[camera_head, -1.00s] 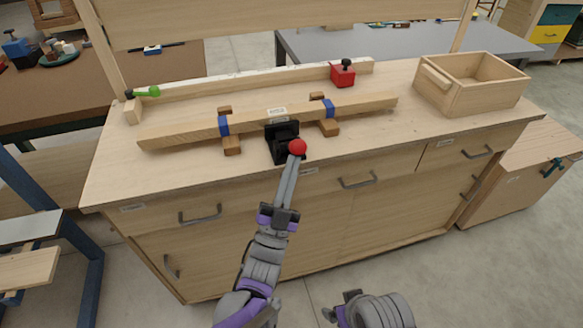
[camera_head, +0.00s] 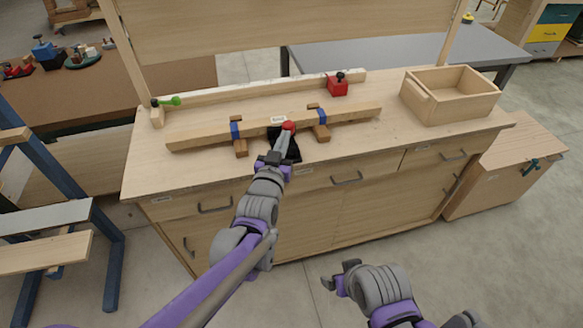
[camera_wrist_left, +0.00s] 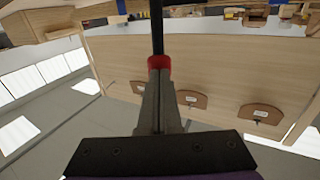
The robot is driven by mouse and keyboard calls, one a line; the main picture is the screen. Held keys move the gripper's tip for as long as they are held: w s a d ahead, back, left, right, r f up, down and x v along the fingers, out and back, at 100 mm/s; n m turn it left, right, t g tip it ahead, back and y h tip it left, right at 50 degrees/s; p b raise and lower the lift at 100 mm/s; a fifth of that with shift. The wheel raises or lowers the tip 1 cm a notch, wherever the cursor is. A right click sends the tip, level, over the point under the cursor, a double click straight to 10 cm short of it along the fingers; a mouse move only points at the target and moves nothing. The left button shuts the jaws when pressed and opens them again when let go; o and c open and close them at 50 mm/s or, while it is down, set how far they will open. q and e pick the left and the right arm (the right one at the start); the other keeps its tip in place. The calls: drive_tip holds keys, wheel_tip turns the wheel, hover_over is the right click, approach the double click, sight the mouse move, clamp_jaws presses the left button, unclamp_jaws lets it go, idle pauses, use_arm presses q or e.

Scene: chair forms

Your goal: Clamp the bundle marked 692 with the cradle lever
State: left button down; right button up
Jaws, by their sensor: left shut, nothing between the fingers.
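The bundle (camera_head: 200,134) is a long set of pale wooden strips with two blue bands, lying across brown cradle blocks (camera_head: 240,148). Its white label (camera_head: 278,119) is too small to read. The black cradle clamp (camera_head: 293,151) stands at the bundle's front middle. Its lever's red knob (camera_head: 289,126) is beside the bundle's front side in the picture. My left gripper (camera_head: 285,134) is shut and empty, its fingertips at the knob. In the left wrist view the red knob (camera_wrist_left: 158,63) sits right at the fingertips, with a black rod (camera_wrist_left: 157,30) beyond. My right gripper (camera_head: 340,279) is low, away from the bench.
An open wooden box (camera_head: 450,108) stands at the bench's right. The benchtop (camera_head: 375,135) between is clear.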

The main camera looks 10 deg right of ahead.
use_arm(q)
drive_tip(key=w+g+p, duration=0.1)
drive_tip(key=w+n+g+y+p, duration=0.1)
drive_tip(key=w+p, duration=0.1)
drive_tip(key=w+r+g+p, duration=0.1)
drive_tip(key=g, duration=0.1)
drive_tip(key=shift+w+a+n+p, duration=0.1)
drive_tip(key=shift+w+n+p, duration=0.2)
drive_tip(key=shift+w+n, duration=0.1)
use_arm(e)
wheel_tip(320, 180, up, 6)
drive_tip(key=w, duration=0.1)
drive_tip(key=shift+w, duration=0.25)
